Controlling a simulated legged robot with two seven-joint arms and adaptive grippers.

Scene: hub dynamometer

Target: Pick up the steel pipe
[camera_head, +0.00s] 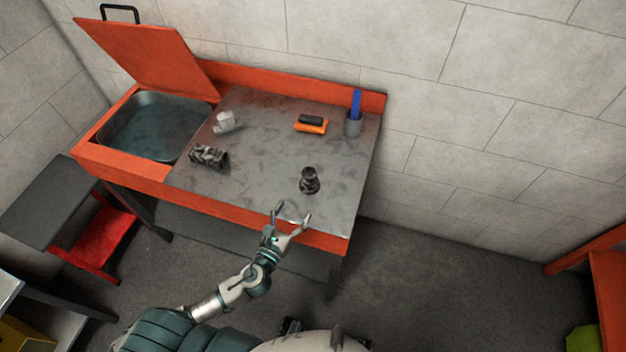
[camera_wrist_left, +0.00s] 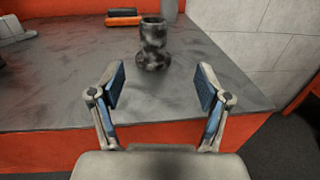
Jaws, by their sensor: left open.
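The steel pipe looks to be the short, dark, mottled cylinder (camera_head: 309,180) standing upright on the worktop near its front right. In the left wrist view the pipe (camera_wrist_left: 153,45) stands just beyond my fingertips, roughly centred between them, with its open top showing. My left gripper (camera_head: 293,212) is open and empty at the front edge of the bench, apart from the pipe. In the left wrist view its two fingers (camera_wrist_left: 160,88) are spread wide. I cannot make out my right gripper.
The orange bench has a grey worktop (camera_head: 262,150) and a basin (camera_head: 150,125) with a raised lid (camera_head: 150,48). A dark mottled block (camera_head: 208,156), a whitish fitting (camera_head: 226,121), an orange-and-black brush (camera_head: 311,123) and a grey cup with a blue item (camera_head: 353,122) stand there. The worktop around the pipe is clear.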

